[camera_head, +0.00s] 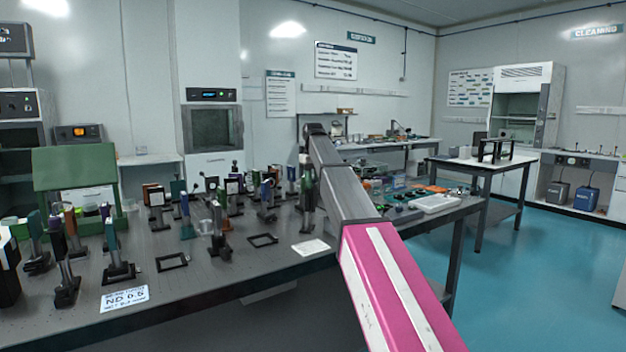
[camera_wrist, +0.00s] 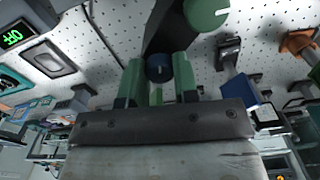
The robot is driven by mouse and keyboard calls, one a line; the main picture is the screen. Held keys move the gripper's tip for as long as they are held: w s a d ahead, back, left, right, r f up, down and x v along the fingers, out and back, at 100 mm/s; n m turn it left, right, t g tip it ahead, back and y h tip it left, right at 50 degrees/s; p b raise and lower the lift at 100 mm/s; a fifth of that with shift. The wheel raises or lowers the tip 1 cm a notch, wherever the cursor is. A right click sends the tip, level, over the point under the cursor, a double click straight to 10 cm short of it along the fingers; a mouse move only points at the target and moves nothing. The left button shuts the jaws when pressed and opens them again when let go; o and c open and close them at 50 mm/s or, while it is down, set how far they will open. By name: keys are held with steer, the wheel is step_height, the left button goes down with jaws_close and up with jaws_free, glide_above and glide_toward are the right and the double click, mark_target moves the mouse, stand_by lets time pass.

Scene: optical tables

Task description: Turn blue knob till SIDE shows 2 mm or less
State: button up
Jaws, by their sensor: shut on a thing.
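In the wrist view, the blue knob (camera_wrist: 158,68) is a small dark blue round knob with a pale mark line. My gripper (camera_wrist: 159,82) has two green fingers, one on each side of the knob, and is shut on it. A larger green knob (camera_wrist: 206,12) sits close by, above and to the right. A small display (camera_wrist: 13,37) at the left edge shows green characters that appear turned over; I cannot read them with certainty. In the head view my arm reaches over the table and its own links hide the knob and fingertips.
The dark optical table (camera_head: 215,268) holds many posts and mounts left of my arm. A white card marked ND 0.5 (camera_head: 124,298) lies near the front edge. Blue floor (camera_head: 535,270) is open at the right.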

stand_by(0.3)
steer(key=o, duration=0.9)
steer(key=shift+o, duration=0.2)
steer(key=shift+m, duration=0.3)
